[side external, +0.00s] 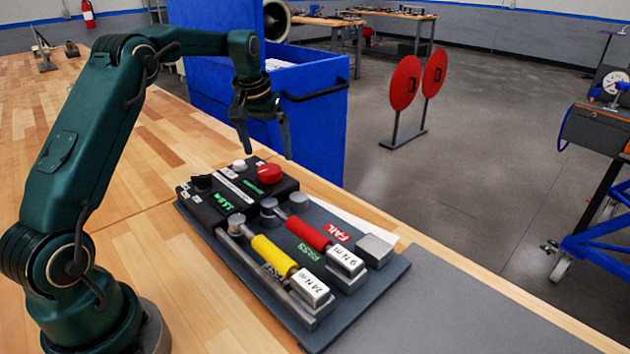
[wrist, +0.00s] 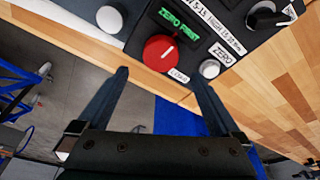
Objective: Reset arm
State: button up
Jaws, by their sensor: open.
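My gripper (side external: 264,132) is open and empty. It hangs in the air above the back end of the black control box, with its fingers pointing down. In the wrist view, the two dark fingers of my gripper (wrist: 160,82) are spread apart with nothing between them. The black control box (side external: 222,207) carries a red knob (side external: 270,173) and a white button (side external: 239,165). The red knob also shows in the wrist view (wrist: 160,53), just past the fingertips. A gap seems to separate fingers and knob.
A grey base plate (side external: 385,283) holds a yellow-handled tool (side external: 273,255) and a red-handled tool (side external: 309,234), with PASS and FAIL labels beside them. A blue bin (side external: 318,137) stands behind the table edge. The wooden table (side external: 148,238) is clear left of the plate.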

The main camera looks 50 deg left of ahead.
aim_at(275, 171)
jog(key=r, duration=0.1)
jog(key=d+r, duration=0.1)
jog(key=r, duration=0.1)
jog(key=shift+w+d+t, duration=0.25)
jog(key=shift+w+t, duration=0.15)
jog(key=s+d+r+m+t, duration=0.2)
jog(key=s+d+r+m, duration=0.1)
jog(key=s+d+r, duration=0.8)
jog(key=s+d+f+m, duration=0.1)
jog(key=s+d+f, duration=0.2)
jog(key=s, duration=0.3)
jog(key=s+d+f+m+h, duration=0.1)
jog(key=s+d+f+m, duration=0.1)
jog(key=s+d+f, duration=0.2)
notch_tip(275, 171, down, 2)
jog(key=shift+s+f, duration=0.1)
jog(key=shift+s, duration=1.15)
